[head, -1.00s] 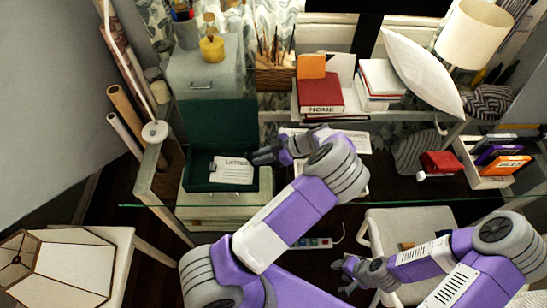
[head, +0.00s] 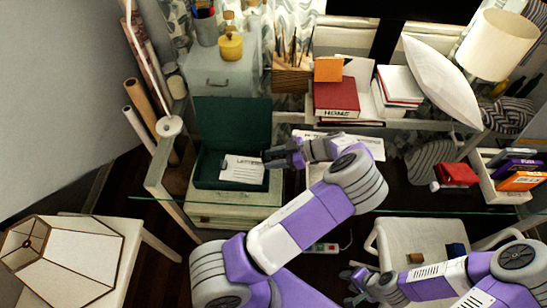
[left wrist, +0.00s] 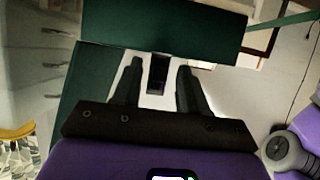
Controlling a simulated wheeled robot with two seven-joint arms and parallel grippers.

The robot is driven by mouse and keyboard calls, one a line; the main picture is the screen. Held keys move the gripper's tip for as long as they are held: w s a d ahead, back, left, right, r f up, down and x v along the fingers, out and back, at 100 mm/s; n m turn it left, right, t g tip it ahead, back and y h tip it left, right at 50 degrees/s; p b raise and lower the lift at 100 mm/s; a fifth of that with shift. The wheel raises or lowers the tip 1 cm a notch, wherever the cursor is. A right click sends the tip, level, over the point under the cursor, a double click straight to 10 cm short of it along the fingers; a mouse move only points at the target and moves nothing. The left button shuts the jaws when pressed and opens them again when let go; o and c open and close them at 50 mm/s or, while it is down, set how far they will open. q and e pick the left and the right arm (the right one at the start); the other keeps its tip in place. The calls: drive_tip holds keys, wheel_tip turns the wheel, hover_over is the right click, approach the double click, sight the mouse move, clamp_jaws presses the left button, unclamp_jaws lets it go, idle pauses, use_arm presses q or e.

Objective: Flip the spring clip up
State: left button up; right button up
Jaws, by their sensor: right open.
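An open dark green box file (head: 232,116) stands on the glass desk with its lid raised at the back. A white sheet marked with print (head: 242,169) lies in it. My left gripper (head: 267,158) is at the box's right side, its fingertips by the sheet's right edge. In the left wrist view the two fingers (left wrist: 160,72) are apart. A small dark upright piece, perhaps the spring clip (left wrist: 158,74), shows between them against white paper; I cannot tell whether they touch it. The head view does not show the clip clearly. My right gripper (head: 350,287) is open and empty, low at the front.
Books (head: 336,98) and a white pillow (head: 440,80) are on the raised shelf. A tray of cases (head: 490,188) is at right.

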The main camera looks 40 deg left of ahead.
use_arm(q)
drive_tip(key=v, duration=0.7)
drive_tip(key=shift+w+d, duration=0.2)
drive_tip(key=shift+d, duration=0.05)
drive_tip(key=shift+r, duration=0.1)
